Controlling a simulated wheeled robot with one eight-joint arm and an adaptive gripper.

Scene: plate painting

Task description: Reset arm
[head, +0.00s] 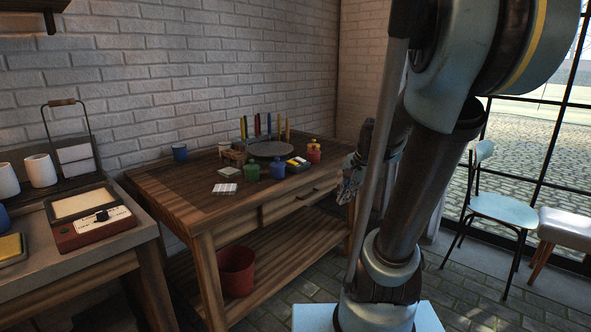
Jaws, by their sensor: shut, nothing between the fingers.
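My arm (430,160) rises on the right side of the head view, folded close to my base. My gripper (348,188) shows small and dark beside the arm, at the right end of the wooden table (180,190). It is shut and empty, and part of it is hidden behind my arm. It is apart from the paint jars and the round grey plate (270,149) on the table.
The table holds green (251,172), blue (277,170) and red (313,153) jars, upright coloured sticks, a blue cup (180,151) and a white palette (227,188). A red bucket (236,270) sits on its lower shelf. A chair (497,207) and a stool (565,228) stand right by the window.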

